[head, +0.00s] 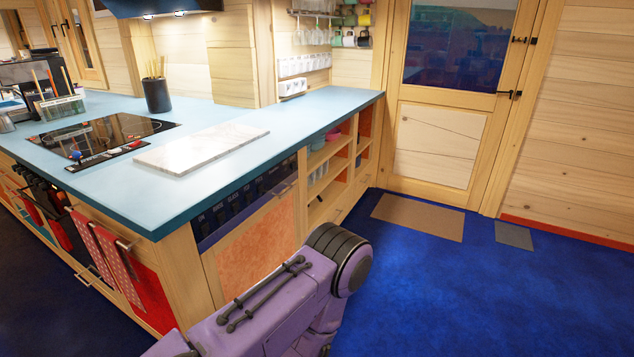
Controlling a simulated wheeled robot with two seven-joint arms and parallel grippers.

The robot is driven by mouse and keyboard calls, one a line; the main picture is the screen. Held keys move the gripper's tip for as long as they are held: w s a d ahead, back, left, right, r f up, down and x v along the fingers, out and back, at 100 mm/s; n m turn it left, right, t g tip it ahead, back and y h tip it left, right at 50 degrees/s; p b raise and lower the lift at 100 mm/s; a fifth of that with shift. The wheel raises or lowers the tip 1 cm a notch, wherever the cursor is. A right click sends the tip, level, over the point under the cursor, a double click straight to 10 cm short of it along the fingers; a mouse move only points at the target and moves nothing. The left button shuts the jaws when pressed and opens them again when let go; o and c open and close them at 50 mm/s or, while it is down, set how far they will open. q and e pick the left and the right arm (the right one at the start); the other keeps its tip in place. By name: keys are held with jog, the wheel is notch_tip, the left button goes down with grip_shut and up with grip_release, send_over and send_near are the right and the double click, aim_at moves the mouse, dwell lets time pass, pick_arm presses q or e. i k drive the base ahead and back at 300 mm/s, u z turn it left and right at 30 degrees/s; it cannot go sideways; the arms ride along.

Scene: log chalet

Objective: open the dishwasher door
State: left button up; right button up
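What looks like the dishwasher (257,248) is set into the right side of the kitchen counter. It has a dark strip with a row of buttons or shapes along its top and an orange-brown panel in a light wood frame. The door looks shut and upright. A small bar handle (285,188) shows near its upper right. One of my purple arms reaches up in front of it and hides its lower right part. Neither of my grippers shows.
The blue countertop (310,112) above holds a white marble board (202,149) and a dark cooktop (105,138). Open shelves (328,170) stand to the right of the dishwasher. Blue carpet (480,290) is clear on the right, with a brown mat (417,217) by the door.

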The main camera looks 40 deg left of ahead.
aim_at(236, 252)
jog(key=u, duration=0.15)
jog(key=i, duration=1.8)
jog(key=u, duration=1.15)
jog(key=i, duration=1)
jog(key=u, duration=1.1)
